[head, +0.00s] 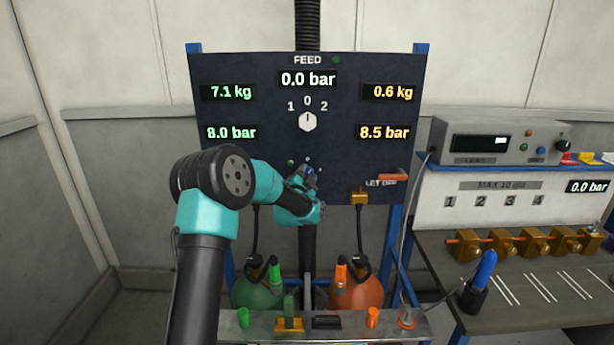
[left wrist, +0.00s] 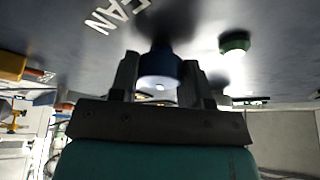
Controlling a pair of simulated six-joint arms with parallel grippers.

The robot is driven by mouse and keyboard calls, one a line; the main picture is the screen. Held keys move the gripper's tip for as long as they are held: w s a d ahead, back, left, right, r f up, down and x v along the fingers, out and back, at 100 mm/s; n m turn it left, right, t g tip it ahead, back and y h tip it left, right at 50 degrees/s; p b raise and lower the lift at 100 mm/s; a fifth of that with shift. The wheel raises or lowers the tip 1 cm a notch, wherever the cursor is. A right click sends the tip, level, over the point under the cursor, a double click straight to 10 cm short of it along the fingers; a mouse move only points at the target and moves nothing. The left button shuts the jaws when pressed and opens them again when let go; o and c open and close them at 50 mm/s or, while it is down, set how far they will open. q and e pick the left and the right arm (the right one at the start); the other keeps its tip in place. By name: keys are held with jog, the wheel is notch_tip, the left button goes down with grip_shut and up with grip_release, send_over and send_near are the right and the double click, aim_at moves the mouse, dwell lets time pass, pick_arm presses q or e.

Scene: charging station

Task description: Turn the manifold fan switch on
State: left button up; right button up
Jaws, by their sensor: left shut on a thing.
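The fan switch is a dark blue round knob (left wrist: 160,66) on the dark panel (head: 240,170), beside the white FAN lettering (left wrist: 118,14) in the left wrist view. My left gripper (head: 306,182) is at the lower middle of the panel, with its fingers on either side of the knob and shut on it. In the head view the gripper hides most of the knob, so its pointing direction cannot be told. A green lamp (left wrist: 234,42) sits close to the knob. My right gripper is not in view.
A white feed selector (head: 308,122) is above, and an orange-handled valve (head: 392,177) is to the right. Green (head: 256,292) and orange (head: 357,293) cylinders stand below the panel. A workbench (head: 450,250) with brass manifold blocks (head: 500,240) is at the right.

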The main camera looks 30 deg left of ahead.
pick_arm(q)
jog(key=m+h, duration=0.1)
jog(key=m, duration=0.2)
jog(key=m+g+h, duration=0.1)
jog(key=m, duration=0.2)
jog(key=shift+r+g, duration=0.15)
jog(key=shift+g, duration=0.15)
jog(key=m+g, duration=0.2)
jog(key=m, duration=0.3)
jog(key=shift+m, duration=0.3)
jog(key=o, duration=0.9)
jog(key=shift+s, duration=0.2)
jog(key=s+d, duration=0.1)
jog(key=s, duration=0.4)
jog(key=s+r, duration=0.1)
jog(key=s, duration=0.5)
jog(key=s+d+r, duration=0.1)
jog(key=s, duration=0.4)
jog(key=shift+s+d, duration=0.35)
jog(key=shift+s, duration=0.05)
